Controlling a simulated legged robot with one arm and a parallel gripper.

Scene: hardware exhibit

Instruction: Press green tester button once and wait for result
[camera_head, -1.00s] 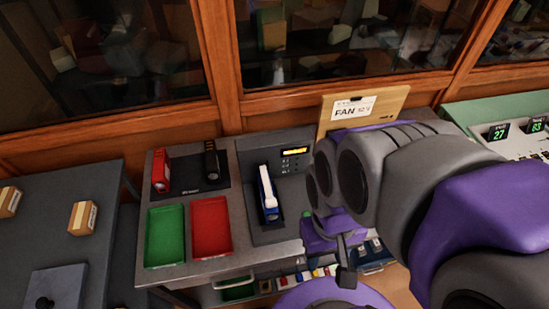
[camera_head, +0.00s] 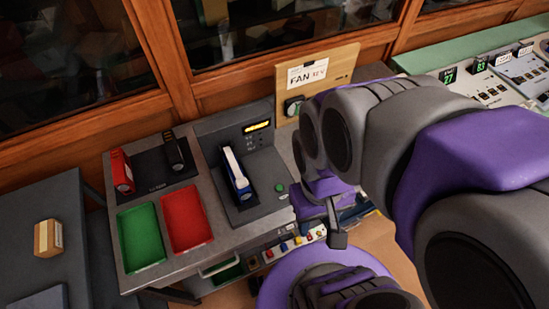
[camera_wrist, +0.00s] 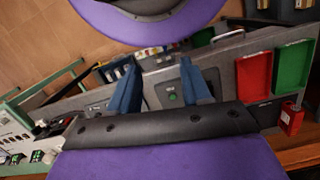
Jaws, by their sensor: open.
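The tester (camera_head: 262,205) is a dark grey panel on the bench, with a lit yellow display (camera_head: 257,126). A blue and white device (camera_head: 237,172) stands in it. The round green button (camera_head: 280,188) is on the panel to the right of the device, just left of my arm. In the wrist view the green button (camera_wrist: 172,97) shows between the two blue fingers of my gripper (camera_wrist: 158,64). My gripper is open and empty. No contact with the button shows, and the distance to it is hard to tell.
A green tray (camera_head: 141,238) and a red tray (camera_head: 186,218) lie left of the tester, below a red device (camera_head: 122,172) and a black device (camera_head: 173,150). A wooden FAN board (camera_head: 340,70) stands behind. A control console (camera_head: 490,85) is at right.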

